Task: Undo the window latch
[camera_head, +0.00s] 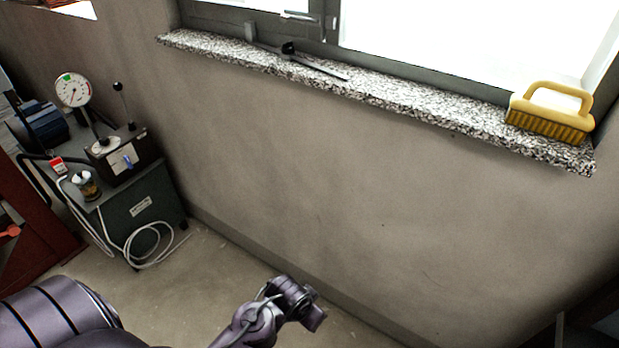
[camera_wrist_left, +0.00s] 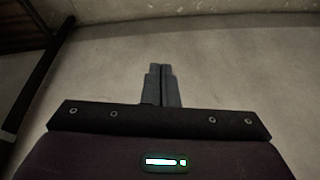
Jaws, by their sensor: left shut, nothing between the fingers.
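The window (camera_head: 440,30) is at the top of the head view, cut off by the edge, with a dark grey frame. A small dark fitting (camera_head: 331,22) sits on the upright frame part; I cannot tell if it is the latch. A dark bar with a black knob (camera_head: 288,48) lies low along the frame and sill. My left arm's purple wrist (camera_head: 270,315) is low in the head view, well below the sill; its fingertips are not clear there. In the left wrist view my left gripper (camera_wrist_left: 160,68) is shut and empty. My right gripper is out of view.
A speckled stone sill (camera_head: 400,98) juts from the bare wall (camera_head: 330,160). A yellow brush (camera_head: 549,112) stands at its right end. A dark cabinet (camera_head: 145,215) with a gauge (camera_head: 73,90) and a coiled white cable stands left. The floor between is clear.

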